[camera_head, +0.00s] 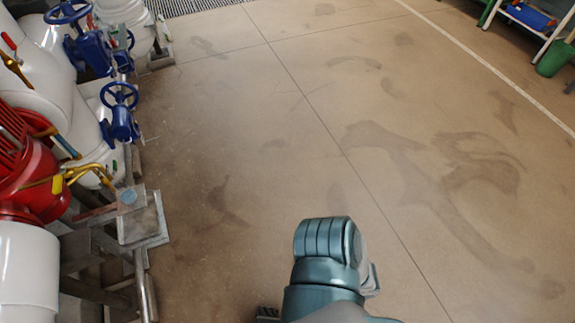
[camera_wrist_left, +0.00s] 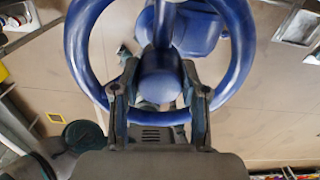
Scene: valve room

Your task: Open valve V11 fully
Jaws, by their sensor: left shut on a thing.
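In the left wrist view, a blue handwheel (camera_wrist_left: 76,45) fills the upper middle, with a blue hub or spoke at its centre. My left gripper (camera_wrist_left: 160,82) has one finger on each side of that central blue part and is shut on the handwheel. No label is readable, so I cannot tell whether this is V11. In the head view, a blue handwheel valve (camera_head: 121,122) sits at the left on white pipework. Another blue handwheel (camera_head: 67,12) is farther back at the top left. Neither gripper shows clearly in the head view.
A red valve body (camera_head: 30,165) and yellow pipe parts stand at the left, near a grey metal support (camera_head: 142,220). The concrete floor (camera_head: 300,130) is open in the middle. A green bin (camera_head: 554,59) stands beside a rack at the top right.

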